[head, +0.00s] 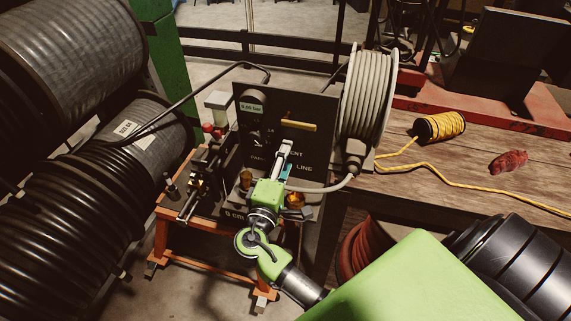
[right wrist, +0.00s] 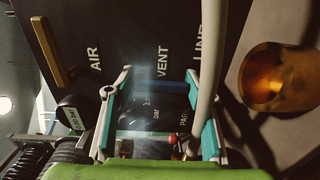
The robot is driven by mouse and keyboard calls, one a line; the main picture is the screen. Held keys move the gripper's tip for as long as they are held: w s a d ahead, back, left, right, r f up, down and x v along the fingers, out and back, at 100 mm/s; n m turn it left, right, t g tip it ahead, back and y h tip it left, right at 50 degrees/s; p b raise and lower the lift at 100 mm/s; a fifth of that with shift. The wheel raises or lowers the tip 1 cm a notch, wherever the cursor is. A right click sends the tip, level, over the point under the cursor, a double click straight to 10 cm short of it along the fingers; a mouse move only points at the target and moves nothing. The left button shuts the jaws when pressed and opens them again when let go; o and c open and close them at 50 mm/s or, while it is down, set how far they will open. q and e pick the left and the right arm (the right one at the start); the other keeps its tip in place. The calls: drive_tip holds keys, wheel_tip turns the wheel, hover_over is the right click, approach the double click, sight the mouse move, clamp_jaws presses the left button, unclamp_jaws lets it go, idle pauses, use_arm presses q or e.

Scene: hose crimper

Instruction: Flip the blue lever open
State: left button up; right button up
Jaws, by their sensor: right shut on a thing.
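The black crimper panel (head: 318,112) stands at the centre of the head view. My right gripper (head: 286,155) is in front of its lower part. In the right wrist view the gripper (right wrist: 158,135) is shut on the blue lever (right wrist: 145,133), a thin blue bar that shows between its teal-padded fingers. The fingers stand apart around it. In the head view the lever is hidden behind the gripper, so I cannot tell its angle well. A yellow lever (head: 298,125) sits higher on the panel, level. My left gripper is not in view.
A grey hose reel (head: 367,95) stands right of the panel, and its hose (head: 330,186) runs close by my right gripper. Large black hose drums (head: 60,200) fill the left. Yellow rope (head: 440,126) lies on the wooden bench (head: 440,165).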

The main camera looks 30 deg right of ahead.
drive_tip(key=shift+s+f, duration=0.1)
drive_tip(key=shift+f, duration=0.15)
drive_tip(key=o, duration=1.1)
drive_tip(key=shift+r, duration=0.1)
drive_tip(key=v, duration=1.2)
